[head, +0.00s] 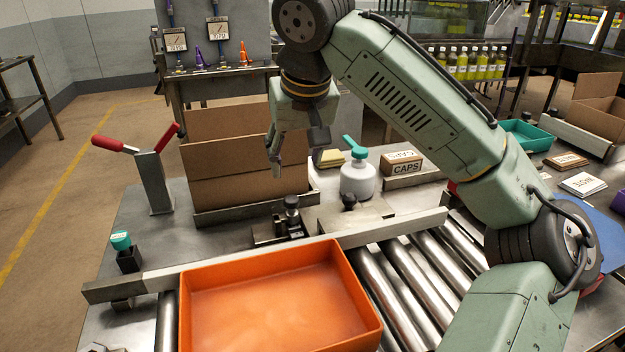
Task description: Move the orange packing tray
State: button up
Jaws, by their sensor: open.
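The orange packing tray (371,316) sits at the front centre of the head view, on the metal rollers. It looks empty, and its near edge is cut off by the bottom of the picture. My gripper (295,160) is open and empty, pointing down beyond the tray, in front of the cardboard box. It is apart from the tray. My arm reaches across from the lower right.
A metal rail (130,287) runs along the tray's far side. Beyond it stand a cardboard box (235,175), a red-handled clamp (155,180), a white bottle (358,180) and a CAPS box (403,164). Bare rollers (405,285) lie right of the tray.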

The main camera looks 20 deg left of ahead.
aim_at(310, 297)
jog(key=k+l, duration=0.2)
jog(key=k, duration=0.3)
jog(key=k+l, duration=0.2)
jog(key=k, duration=0.25)
